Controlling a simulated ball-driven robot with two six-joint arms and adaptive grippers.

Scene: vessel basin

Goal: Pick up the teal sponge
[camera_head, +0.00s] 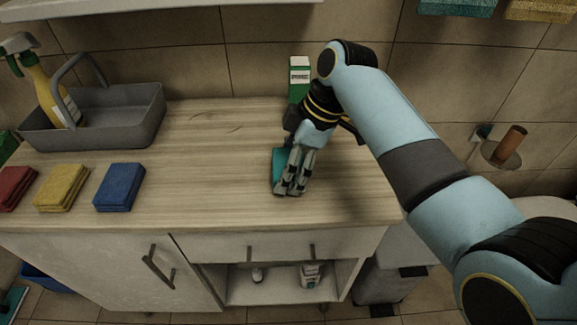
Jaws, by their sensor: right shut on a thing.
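The teal sponge (278,166) lies on the wooden counter (210,200), right of its middle. My right gripper (291,188) comes down on it from above and is shut on it. The fingers cover most of the sponge's right side, so only its left part shows. The sponge looks to be at the counter surface; I cannot tell whether it is lifted. My left gripper is not in view.
A blue sponge (119,187), a yellow sponge (62,187) and a red sponge (15,187) lie at the left. A grey caddy (130,108) with a spray bottle (50,95) stands behind them. A green-white box (299,77) stands behind my right gripper.

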